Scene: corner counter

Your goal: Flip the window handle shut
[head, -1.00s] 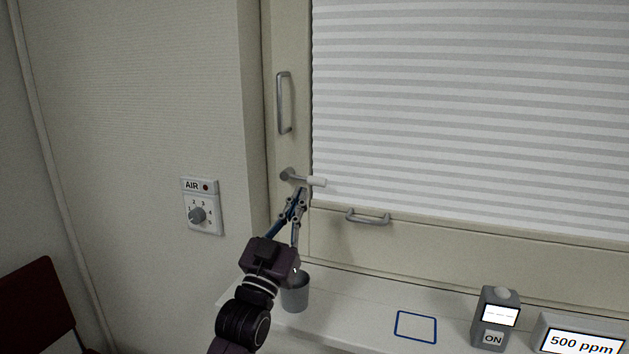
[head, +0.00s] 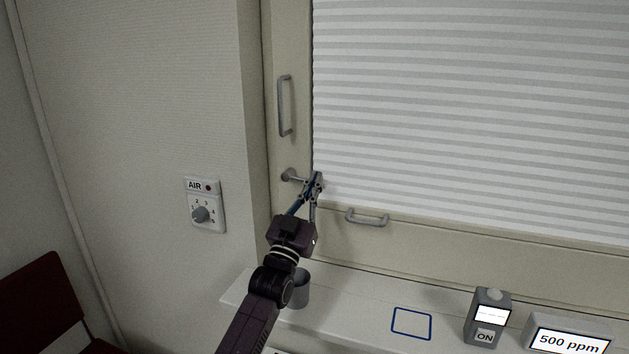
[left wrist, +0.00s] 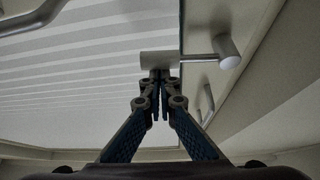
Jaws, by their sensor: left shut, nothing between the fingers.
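The window handle (head: 288,175) is a small grey lever with a round base on the left window frame. In the left wrist view its round base (left wrist: 227,52) is at the right and its thick grip (left wrist: 158,60) points left, roughly horizontal. My left gripper (head: 316,178) is shut with nothing between its fingers. Its fingertips (left wrist: 160,78) are right at the underside of the grip and seem to touch it. In the head view the gripper hides most of the grip. My right gripper is not in view.
A vertical bar handle (head: 285,106) is above the lever and a horizontal one (head: 367,217) at lower right. A grey cup (head: 301,288) stands on the sill behind my arm. A blue square outline (head: 411,323), an ON device (head: 488,316) and a 500 ppm display (head: 568,340) are to the right.

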